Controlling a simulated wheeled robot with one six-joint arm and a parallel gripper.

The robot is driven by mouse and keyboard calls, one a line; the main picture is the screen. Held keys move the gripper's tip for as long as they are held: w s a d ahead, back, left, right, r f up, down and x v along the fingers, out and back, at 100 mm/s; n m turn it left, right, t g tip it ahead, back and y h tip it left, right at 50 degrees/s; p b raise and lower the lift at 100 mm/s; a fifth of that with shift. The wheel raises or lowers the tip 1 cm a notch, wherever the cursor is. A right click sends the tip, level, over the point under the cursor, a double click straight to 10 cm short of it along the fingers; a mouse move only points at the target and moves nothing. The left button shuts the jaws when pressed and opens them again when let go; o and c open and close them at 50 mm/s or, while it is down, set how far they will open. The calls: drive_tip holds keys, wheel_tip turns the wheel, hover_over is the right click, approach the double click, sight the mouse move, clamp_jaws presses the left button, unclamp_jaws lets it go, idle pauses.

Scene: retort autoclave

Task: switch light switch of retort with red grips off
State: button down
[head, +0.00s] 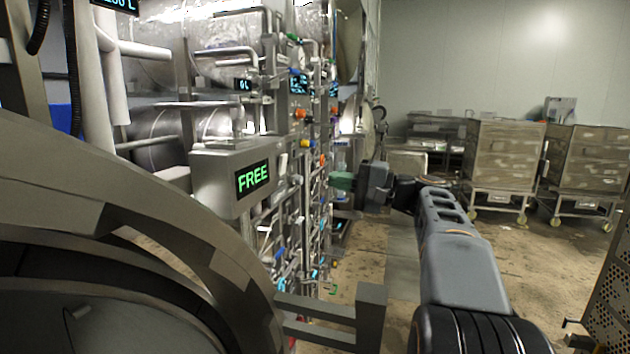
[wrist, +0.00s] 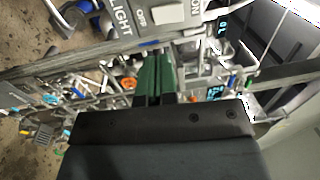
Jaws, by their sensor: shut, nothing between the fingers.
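In the wrist view, a grey panel at the top edge carries the words LIGHT, OFF and what looks like ON. A pale light switch (wrist: 168,13) sits between OFF and ON, partly cut off by the frame; which way it is set I cannot tell. My gripper (wrist: 157,58) has green fingers, shut and empty, with their tips a little below the switch in the picture and apart from it. In the head view my gripper (head: 340,181) points left toward the retort's pipework. I cannot make out the switch there, and no red grips show clearly.
A grey box with a green FREE display (head: 252,179) stands left of my gripper in the head view. Dense pipes and valves with orange knobs (head: 300,114) lie behind it. Wheeled metal carts (head: 505,155) stand at the back right. Floor between is open.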

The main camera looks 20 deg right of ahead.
drive_tip(key=shift+v, duration=1.95)
drive_tip(key=shift+f, duration=0.1)
